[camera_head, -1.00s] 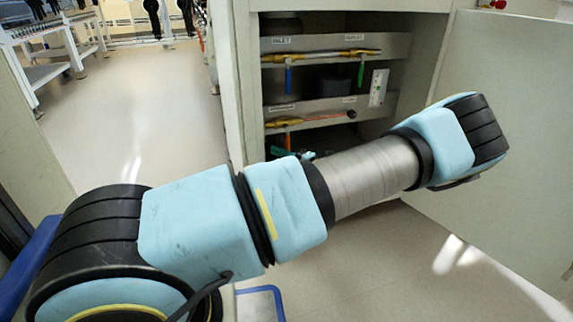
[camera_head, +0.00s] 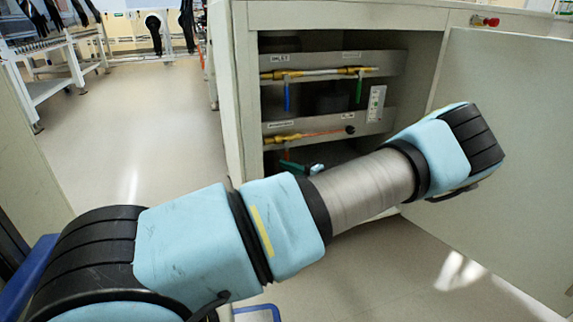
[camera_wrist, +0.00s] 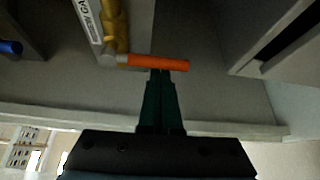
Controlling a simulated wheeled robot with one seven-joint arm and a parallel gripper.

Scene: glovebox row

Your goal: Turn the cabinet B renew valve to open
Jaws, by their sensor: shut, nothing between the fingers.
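The orange lever handle (camera_wrist: 157,63) of a brass valve (camera_wrist: 115,25) lies across the pipe line in the wrist view. A partly cut-off label (camera_wrist: 88,20) sits beside the valve. My gripper (camera_wrist: 160,73) is shut and empty, with its dark green fingertips at the middle of the handle; whether they touch it I cannot tell. In the head view, the brass valve (camera_head: 285,138) is on the lower panel of the open cabinet. My gripper (camera_head: 289,164) shows there as a dark green bit below that valve, mostly hidden by my arm.
The upper panel carries a blue handle (camera_head: 287,97) and a green handle (camera_head: 358,90), both hanging down. A white switch plate (camera_head: 376,103) is at the right. The open cabinet door (camera_head: 510,150) stands right of my arm. Floor (camera_head: 150,120) is clear at left.

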